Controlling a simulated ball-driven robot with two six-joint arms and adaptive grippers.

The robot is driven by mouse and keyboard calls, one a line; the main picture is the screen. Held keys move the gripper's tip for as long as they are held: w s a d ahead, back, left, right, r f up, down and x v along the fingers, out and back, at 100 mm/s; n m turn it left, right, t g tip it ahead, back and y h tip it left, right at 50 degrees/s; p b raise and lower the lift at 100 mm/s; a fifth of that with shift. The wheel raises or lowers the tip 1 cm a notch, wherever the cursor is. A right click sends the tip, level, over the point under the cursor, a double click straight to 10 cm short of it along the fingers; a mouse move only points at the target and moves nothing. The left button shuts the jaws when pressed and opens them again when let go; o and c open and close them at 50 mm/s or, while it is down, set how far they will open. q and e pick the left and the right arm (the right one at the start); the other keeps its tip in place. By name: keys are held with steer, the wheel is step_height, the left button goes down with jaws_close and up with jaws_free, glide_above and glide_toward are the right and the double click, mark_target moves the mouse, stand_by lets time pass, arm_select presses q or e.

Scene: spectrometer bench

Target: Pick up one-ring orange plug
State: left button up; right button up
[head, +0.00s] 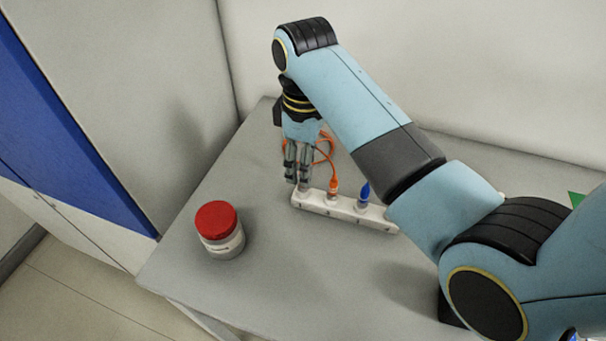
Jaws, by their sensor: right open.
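A white power strip (345,208) lies on the grey bench, partly behind my right arm. An orange plug (333,186) stands upright in it, with an orange cable (328,150) looping back behind my gripper. The rings on the plug are too small to count. A blue plug (364,194) stands in the strip to the right of the orange one. My right gripper (298,183) is open and points down over the left end of the strip, left of the orange plug and apart from it. My left gripper is not in view.
A jar with a red lid (215,219) stands on the bench (270,270) at the left front. The bench is clear in front of the strip. Pale walls (400,70) stand behind and to the left. A green item (576,199) shows at the far right.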

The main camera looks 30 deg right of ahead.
steer(key=f, duration=0.3)
steer(key=f+p, duration=0.1)
steer(key=shift+w+f, duration=0.25)
steer(key=shift+w, duration=0.05)
steer(key=shift+f, duration=0.45)
steer(key=c, duration=0.5)
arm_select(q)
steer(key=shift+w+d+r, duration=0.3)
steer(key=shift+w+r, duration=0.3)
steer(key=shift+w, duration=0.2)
arm_select(e)
jaws_close()
